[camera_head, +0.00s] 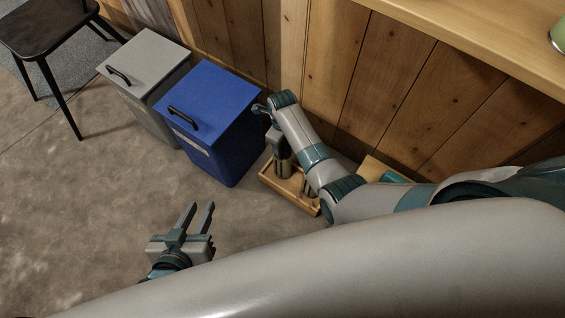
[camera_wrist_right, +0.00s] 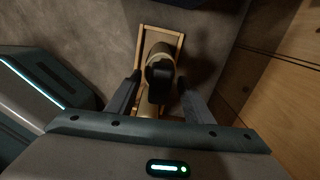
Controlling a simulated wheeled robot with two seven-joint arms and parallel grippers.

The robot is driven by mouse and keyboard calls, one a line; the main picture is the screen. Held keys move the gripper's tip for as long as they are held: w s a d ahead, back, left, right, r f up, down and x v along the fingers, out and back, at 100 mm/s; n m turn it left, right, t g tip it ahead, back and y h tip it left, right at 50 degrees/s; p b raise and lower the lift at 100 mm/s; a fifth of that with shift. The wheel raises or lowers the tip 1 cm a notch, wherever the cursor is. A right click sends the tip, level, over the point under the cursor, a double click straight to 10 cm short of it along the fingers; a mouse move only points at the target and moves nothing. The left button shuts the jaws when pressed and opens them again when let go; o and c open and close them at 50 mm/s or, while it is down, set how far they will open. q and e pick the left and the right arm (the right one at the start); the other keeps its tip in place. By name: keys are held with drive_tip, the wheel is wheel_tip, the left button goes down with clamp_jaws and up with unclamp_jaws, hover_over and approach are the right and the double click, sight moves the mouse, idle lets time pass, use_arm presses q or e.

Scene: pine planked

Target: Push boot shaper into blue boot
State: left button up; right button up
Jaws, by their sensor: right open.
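In the head view a wooden tray (camera_head: 268,182) stands on the floor by the wall, with dark olive boot-like items (camera_head: 283,166) in it, partly hidden by my right arm. In the right wrist view the tray (camera_wrist_right: 139,45) holds a tan and dark upright item with a black top (camera_wrist_right: 160,82), perhaps the boot shaper in a boot. My right gripper (camera_wrist_right: 160,98) is open, its fingers on either side of that black top; contact cannot be told. No boot looks clearly blue. My left gripper (camera_head: 197,209) is open and empty over the floor.
A blue bin (camera_head: 216,100) and a grey bin (camera_head: 145,62) stand left of the tray. A dark chair (camera_head: 45,30) is at the upper left. A plank wall (camera_head: 390,80) and a wooden shelf (camera_head: 470,35) border the right. The floor in front is clear.

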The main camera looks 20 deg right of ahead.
idle(0.4)
clamp_jaws()
drive_tip(key=shift+r, duration=0.15)
